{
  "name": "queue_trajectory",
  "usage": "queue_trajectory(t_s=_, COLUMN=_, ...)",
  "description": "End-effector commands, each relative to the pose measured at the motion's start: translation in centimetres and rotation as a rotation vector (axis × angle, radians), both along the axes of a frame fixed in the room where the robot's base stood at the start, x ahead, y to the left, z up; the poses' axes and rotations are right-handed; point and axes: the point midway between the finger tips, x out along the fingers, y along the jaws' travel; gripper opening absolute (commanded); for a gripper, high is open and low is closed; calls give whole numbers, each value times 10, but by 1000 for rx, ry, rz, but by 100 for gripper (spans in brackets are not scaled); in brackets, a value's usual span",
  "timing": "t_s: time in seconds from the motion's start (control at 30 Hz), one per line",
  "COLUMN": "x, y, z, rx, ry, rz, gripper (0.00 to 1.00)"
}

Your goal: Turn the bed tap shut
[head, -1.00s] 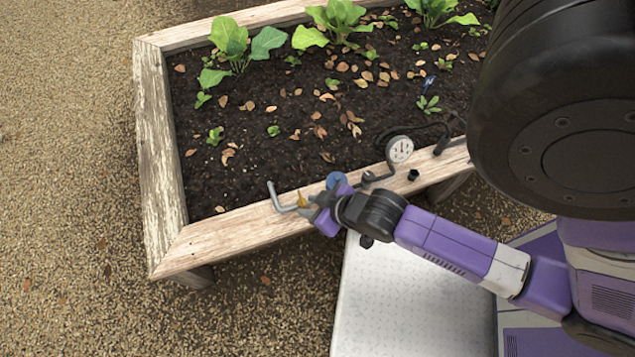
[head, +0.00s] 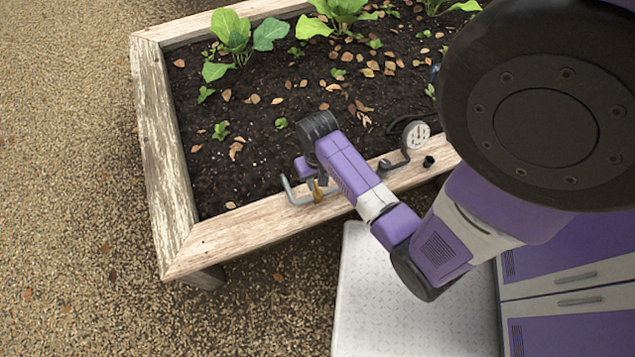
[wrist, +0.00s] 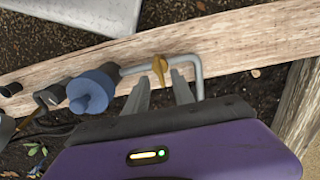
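The bed tap's small yellow lever (head: 318,191) sits on a grey bent pipe (head: 291,190) along the bed's front rim. In the wrist view the lever (wrist: 160,67) stands upright in line with the gap between my fingertips. My gripper (wrist: 160,77) is open, with a finger on either side of that line and nothing held. In the head view my gripper (head: 320,183) is right beside the lever, partly hidden by my arm. I cannot tell whether a finger touches the lever.
A blue cylindrical fitting (wrist: 92,91) is on the pipe close beside my fingers. A round gauge (head: 416,134) stands further right on the wooden rim (head: 230,236). Plants and dry leaves fill the bed.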

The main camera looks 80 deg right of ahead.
Motion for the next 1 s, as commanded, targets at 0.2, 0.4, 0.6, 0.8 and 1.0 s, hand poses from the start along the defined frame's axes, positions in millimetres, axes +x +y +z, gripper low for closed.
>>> queue_trajectory(t_s=0.2, x=0, y=0, z=-31, rx=-1, ry=-1, rz=0, gripper=30)
queue_trajectory(t_s=0.4, x=0, y=0, z=-40, rx=-2, ry=-1, rz=1, gripper=30)
queue_trajectory(t_s=0.6, x=0, y=0, z=-40, rx=-3, ry=-2, rz=1, gripper=30)
queue_trajectory(t_s=0.8, x=0, y=0, z=-40, rx=-3, ry=-2, rz=1, gripper=0)
queue_trajectory(t_s=1.0, x=0, y=0, z=-40, rx=-3, ry=-2, rz=1, gripper=0)
